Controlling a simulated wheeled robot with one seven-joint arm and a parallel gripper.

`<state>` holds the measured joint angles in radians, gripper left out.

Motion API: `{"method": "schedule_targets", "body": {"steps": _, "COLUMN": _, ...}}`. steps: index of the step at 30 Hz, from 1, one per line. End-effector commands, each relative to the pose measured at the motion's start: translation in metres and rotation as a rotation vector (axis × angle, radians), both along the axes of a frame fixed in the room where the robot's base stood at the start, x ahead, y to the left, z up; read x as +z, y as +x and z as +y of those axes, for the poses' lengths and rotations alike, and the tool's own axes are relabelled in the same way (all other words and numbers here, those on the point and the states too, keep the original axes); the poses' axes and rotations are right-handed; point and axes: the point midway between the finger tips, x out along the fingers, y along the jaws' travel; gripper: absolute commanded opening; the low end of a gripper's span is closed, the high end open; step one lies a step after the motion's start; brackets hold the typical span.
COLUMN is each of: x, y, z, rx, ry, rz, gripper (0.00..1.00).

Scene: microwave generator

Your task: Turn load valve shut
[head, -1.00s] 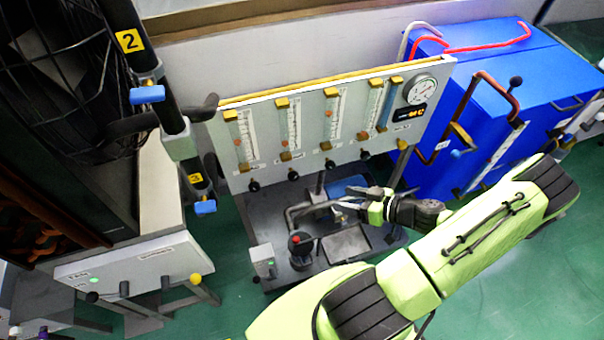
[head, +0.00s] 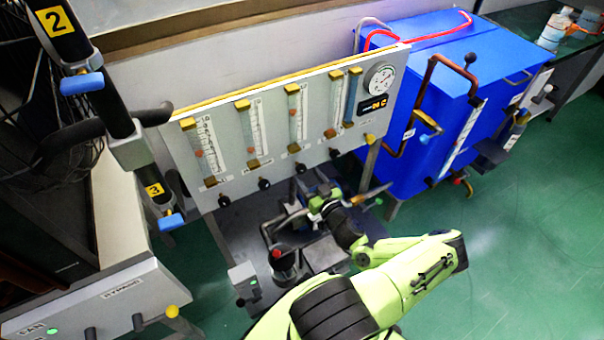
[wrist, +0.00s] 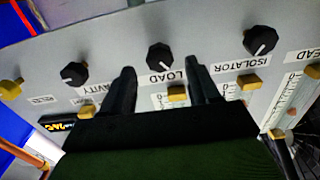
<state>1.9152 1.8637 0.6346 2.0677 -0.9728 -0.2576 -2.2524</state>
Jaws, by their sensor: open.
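The load valve is a black knob (wrist: 160,57) above a LOAD label on the grey panel, seen upside down in the wrist view. In the head view it appears to be the third black knob from the left (head: 300,168) along the panel's lower edge. My gripper (wrist: 160,70) is open, its two dark fingers apart on either side of the LOAD label. The knob shows between and just beyond the fingertips, with no clear contact. In the head view my gripper is below the panel, its fingers hard to make out.
Similar knobs flank it: CAVITY (wrist: 74,74) and ISOLATOR (wrist: 260,40). Brass-coloured blocks sit by the labels. Flow tubes line the panel (head: 225,180). A blue cabinet (head: 425,100) stands right; pipework and a red-topped part (head: 278,254) lie below. Green floor is clear at right.

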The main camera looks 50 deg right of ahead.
Motion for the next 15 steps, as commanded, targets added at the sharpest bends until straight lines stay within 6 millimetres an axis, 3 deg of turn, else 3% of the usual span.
{"method": "schedule_targets", "body": {"steps": 6, "x": -0.002, "y": 0.035, "z": -0.011, "rx": 0.001, "ry": -0.001, "rz": 0.000, "gripper": 0.61}}
{"method": "schedule_targets", "body": {"steps": 15, "x": 0.000, "y": 0.040, "z": -0.013, "rx": 0.000, "ry": 0.001, "rz": 0.001, "gripper": 0.61}}
